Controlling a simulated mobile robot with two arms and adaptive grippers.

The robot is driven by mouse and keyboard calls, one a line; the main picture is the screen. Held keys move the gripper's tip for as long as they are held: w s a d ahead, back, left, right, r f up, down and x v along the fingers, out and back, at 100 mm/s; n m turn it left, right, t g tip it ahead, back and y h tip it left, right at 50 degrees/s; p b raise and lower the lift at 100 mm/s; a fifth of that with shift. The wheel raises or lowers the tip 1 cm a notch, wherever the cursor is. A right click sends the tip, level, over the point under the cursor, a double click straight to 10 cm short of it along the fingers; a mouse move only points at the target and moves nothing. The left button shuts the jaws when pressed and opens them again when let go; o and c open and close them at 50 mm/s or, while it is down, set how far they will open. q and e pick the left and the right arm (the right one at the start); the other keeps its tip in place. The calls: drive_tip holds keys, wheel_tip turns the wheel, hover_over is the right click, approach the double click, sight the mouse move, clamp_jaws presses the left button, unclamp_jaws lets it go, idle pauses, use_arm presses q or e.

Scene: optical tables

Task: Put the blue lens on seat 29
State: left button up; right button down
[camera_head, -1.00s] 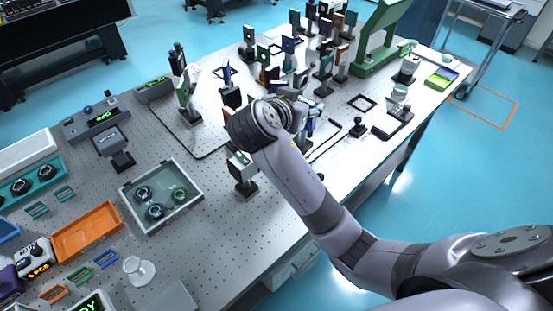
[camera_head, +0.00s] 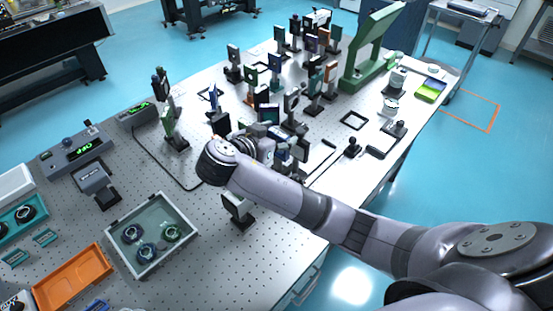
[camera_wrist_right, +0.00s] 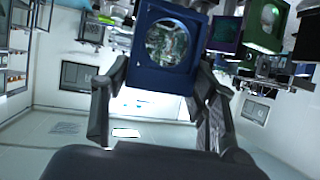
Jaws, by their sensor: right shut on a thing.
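The blue lens (camera_wrist_right: 166,43) is a square dark-blue mount with a round glass in its middle. In the right wrist view it stands upright between the fingers of my right gripper (camera_wrist_right: 160,88), which is shut on it. In the head view my right gripper (camera_head: 283,146) is over the middle of the optical table, partly hidden by my own wrist, close to the near mounts. I cannot read any seat numbers, so I cannot tell which place is seat 29. My left gripper is not in view.
Several post-mounted optics (camera_head: 292,102) crowd the table behind the gripper. A single mount (camera_head: 238,210) stands just in front of my forearm. A grey tray (camera_head: 113,237) with round parts and an orange tray (camera_head: 70,277) lie at left. Bare perforated table (camera_head: 215,262) is free near the front.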

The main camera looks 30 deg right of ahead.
sight(275, 159)
wheel_tip(275, 159, down, 3)
drive_tip(key=shift+w+f, duration=0.15)
drive_tip(key=shift+f+b, duration=0.3)
drive_tip(key=shift+f, duration=0.25)
wheel_tip(275, 159, down, 4)
drive_tip(key=shift+r, duration=0.2)
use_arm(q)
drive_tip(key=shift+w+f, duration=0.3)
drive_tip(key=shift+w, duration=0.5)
use_arm(e)
drive_tip(key=shift+a, duration=0.1)
drive_tip(key=c, duration=0.6)
unclamp_jaws()
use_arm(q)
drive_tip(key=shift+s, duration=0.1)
use_arm(e)
drive_tip(key=shift+a, duration=0.1)
use_arm(q)
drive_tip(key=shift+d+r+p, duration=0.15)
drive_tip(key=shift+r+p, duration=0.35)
drive_tip(key=shift+p, duration=0.1)
use_arm(e)
drive_tip(key=shift+v, duration=5.95)
